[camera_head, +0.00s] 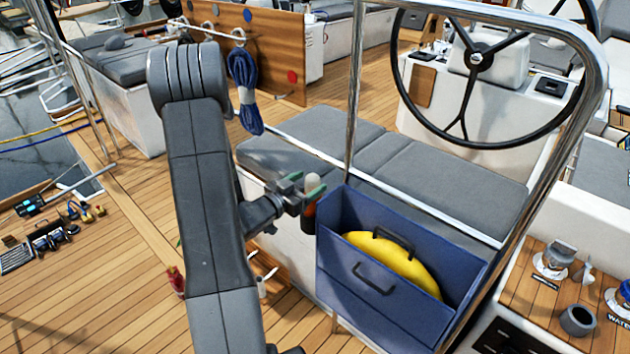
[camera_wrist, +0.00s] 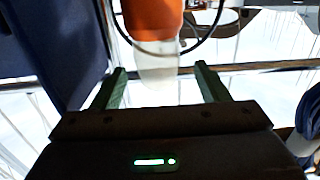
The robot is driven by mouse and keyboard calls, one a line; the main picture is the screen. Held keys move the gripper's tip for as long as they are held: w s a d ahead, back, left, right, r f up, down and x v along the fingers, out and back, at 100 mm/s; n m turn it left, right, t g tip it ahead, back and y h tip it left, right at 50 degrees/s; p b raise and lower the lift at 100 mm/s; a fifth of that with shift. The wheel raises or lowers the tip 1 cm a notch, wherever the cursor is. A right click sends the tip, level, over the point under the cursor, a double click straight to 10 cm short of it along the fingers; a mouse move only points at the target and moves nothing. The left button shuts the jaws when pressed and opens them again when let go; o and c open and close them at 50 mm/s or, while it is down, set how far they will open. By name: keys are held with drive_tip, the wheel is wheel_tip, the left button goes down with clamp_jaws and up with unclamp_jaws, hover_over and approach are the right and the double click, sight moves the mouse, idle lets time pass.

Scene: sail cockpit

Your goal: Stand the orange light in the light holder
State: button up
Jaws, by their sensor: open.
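The orange light (camera_head: 309,209) has a whitish clear top and stands upright beside the blue box. Its lower end appears to be inside a dark holder (camera_head: 308,225) fixed at the seat's side; how deep it sits is hidden. My gripper (camera_head: 307,186) is open, its green fingers close to the light's upper part and partly covering it. In the wrist view the orange light (camera_wrist: 154,20) shows at the top, its clear end pointing down between the open fingers of my gripper (camera_wrist: 161,68). Gaps show on both sides, so neither finger appears to touch it.
A blue box (camera_head: 338,262) with a yellow item (camera_head: 395,262) in it stands right of the light. Grey cushions (camera_head: 400,170) and a metal rail (camera_head: 357,90) lie behind. A blue rope coil (camera_head: 245,85) hangs above left. The wooden deck (camera_head: 110,290) at left is partly clear.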

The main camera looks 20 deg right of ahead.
drive_tip(key=b+v, duration=0.1)
drive_tip(key=v, duration=0.8)
drive_tip(key=shift+a, duration=0.35)
drive_tip(key=shift+s, duration=0.15)
drive_tip(key=p+x, duration=0.1)
drive_tip(key=x, duration=0.3)
drive_tip(key=p+x, duration=0.1)
drive_tip(key=x, duration=0.4)
drive_tip(key=r+p+x, duration=0.1)
drive_tip(key=x, duration=0.4)
drive_tip(key=shift+r, duration=0.1)
drive_tip(key=shift+a+r+p, duration=0.1)
drive_tip(key=shift+r+p, duration=0.55)
drive_tip(key=shift+p, duration=0.15)
